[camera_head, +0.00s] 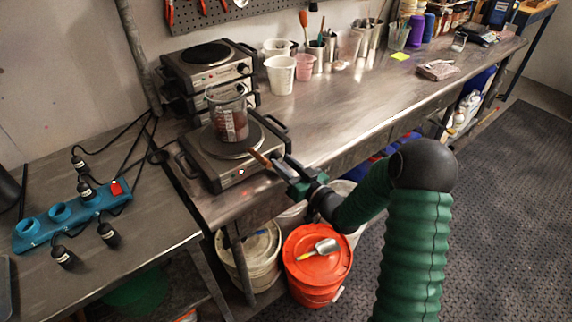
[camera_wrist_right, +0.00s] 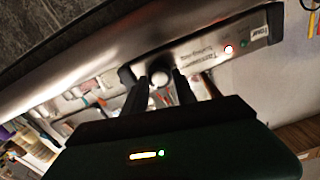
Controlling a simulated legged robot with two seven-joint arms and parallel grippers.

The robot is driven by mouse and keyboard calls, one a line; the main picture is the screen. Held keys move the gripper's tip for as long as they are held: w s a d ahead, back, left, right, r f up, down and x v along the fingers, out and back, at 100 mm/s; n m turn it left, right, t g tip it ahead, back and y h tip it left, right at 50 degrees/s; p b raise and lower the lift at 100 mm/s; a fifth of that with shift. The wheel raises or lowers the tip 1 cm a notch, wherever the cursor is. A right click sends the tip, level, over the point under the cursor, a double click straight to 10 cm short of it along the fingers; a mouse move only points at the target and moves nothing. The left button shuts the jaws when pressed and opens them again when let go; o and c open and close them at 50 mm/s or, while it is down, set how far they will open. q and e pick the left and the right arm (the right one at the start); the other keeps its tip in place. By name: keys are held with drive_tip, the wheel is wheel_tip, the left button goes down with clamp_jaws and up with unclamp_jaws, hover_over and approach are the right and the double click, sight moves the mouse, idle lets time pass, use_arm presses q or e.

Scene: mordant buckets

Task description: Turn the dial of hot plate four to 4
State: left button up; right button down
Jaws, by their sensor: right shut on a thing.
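A low steel hot plate (camera_head: 205,165) with a round top stands at the near left end of the steel bench. A glass beaker of dark red liquid (camera_head: 230,125) stands on it. My right gripper (camera_head: 284,171) is at the right end of its front panel. In the right wrist view, my right gripper's (camera_wrist_right: 162,82) two dark fingers are closed around a round dial (camera_wrist_right: 160,74) on the steel panel (camera_wrist_right: 200,52). The dial's marks and pointer cannot be read. A red lamp (camera_wrist_right: 228,49) glows on the panel, near a small label (camera_wrist_right: 259,29). My left gripper is out of view.
More hot plates (camera_head: 208,68) are stacked behind. A brown-handled tool (camera_head: 260,158) shows beside my gripper. White cups (camera_head: 281,76) stand farther back. A blue power strip (camera_head: 65,213) with black plugs lies on the left table. An orange-lidded bucket (camera_head: 317,268) stands below.

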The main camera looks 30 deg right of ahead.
drive_tip(key=shift+f+n+b, duration=0.3)
drive_tip(key=shift+n+b, duration=0.15)
drive_tip(key=shift+n, duration=0.25)
drive_tip(key=shift+r+n, duration=0.15)
drive_tip(key=shift+n, duration=0.25)
drive_tip(key=shift+a+r, duration=0.1)
drive_tip(key=shift+r, duration=0.05)
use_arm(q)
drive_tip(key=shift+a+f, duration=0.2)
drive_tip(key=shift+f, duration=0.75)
use_arm(e)
drive_tip(key=c, duration=1.3)
unclamp_jaws()
drive_tip(key=shift+d, duration=0.25)
drive_tip(key=o, duration=0.3)
drive_tip(key=shift+w, duration=0.1)
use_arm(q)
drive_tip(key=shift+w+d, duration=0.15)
